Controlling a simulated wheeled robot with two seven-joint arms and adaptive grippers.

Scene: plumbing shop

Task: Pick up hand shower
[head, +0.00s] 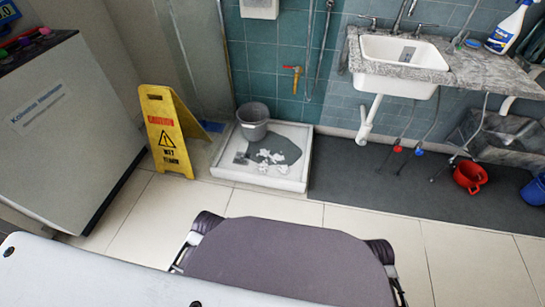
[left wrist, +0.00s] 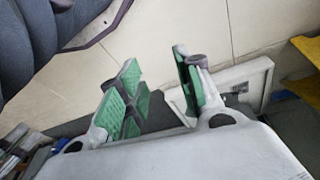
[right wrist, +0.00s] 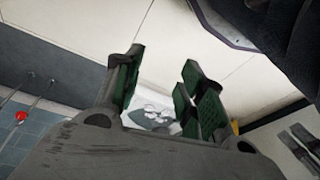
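A small grey handled object (head: 457,41) lies on the stone counter between the sink and the spray bottle in the head view. It may be the hand shower, but it is too small to be sure. A thin hose (head: 322,50) hangs on the tiled wall above the shower tray; I cannot make out a shower head on it. My left gripper (left wrist: 160,76) is open and empty in the left wrist view, its green pads apart. My right gripper (right wrist: 163,68) is open and empty in the right wrist view. Neither gripper shows in the head view.
A sink (head: 400,50) is set in the counter (head: 480,75). Below are hoses and a red pot (head: 470,177). A shower tray (head: 260,180) holds a grey bucket (head: 253,120) and white debris. A yellow wet-floor sign (head: 167,132) stands left. Tiled floor (head: 440,250) ahead is clear.

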